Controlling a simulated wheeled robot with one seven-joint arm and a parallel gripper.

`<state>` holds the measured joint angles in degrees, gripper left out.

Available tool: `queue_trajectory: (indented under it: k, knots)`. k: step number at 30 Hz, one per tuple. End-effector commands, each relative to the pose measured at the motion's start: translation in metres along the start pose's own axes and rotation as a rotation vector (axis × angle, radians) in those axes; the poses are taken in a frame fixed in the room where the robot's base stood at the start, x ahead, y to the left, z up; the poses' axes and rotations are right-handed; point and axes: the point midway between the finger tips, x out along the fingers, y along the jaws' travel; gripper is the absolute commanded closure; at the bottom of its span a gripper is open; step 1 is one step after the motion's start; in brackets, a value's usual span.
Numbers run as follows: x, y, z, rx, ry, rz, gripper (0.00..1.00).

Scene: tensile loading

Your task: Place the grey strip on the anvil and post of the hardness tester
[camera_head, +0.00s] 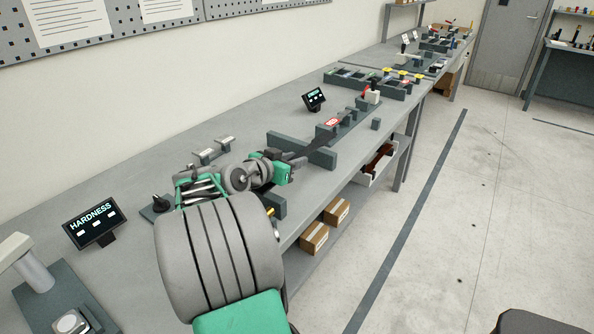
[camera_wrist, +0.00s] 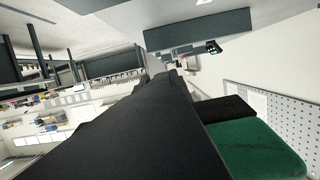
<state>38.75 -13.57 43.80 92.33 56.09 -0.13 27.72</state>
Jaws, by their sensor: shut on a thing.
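My gripper (camera_head: 288,165) is shut on the grey strip (camera_head: 321,143), which looks dark and juts from the jaws toward the back right, above the bench near a dark bar. In the wrist view the strip (camera_wrist: 110,140) fills the lower middle, beside a green and black finger. The hardness tester (camera_head: 32,268) stands at the lower left of the head view, far from my gripper, partly cut off by the frame. Its round light anvil (camera_head: 70,322) sits on a dark base at the bottom edge. I cannot make out the post clearly.
A HARDNESS display (camera_head: 94,222) stands behind the tester. A dark crossbar (camera_head: 301,150) and a fixture with a red label (camera_head: 332,123) lie near the strip. A small display (camera_head: 314,99) and a rack (camera_head: 365,83) stand farther back.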

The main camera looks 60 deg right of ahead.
Motion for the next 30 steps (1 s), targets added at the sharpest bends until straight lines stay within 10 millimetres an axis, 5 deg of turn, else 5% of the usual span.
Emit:
queue_trajectory:
  k: [9, 13, 26, 27, 30]
  knots:
    - [0.034, -0.007, 0.021, 0.004, 0.005, -0.001, 1.0]
    - [0.038, -0.007, 0.041, 0.003, 0.005, -0.003, 1.0]
    - [0.04, -0.008, 0.048, 0.006, 0.007, -0.004, 1.0]
    - [0.04, -0.007, 0.049, 0.003, 0.003, -0.003, 0.7]
    - [0.04, -0.007, 0.048, 0.003, 0.003, -0.003, 0.62]
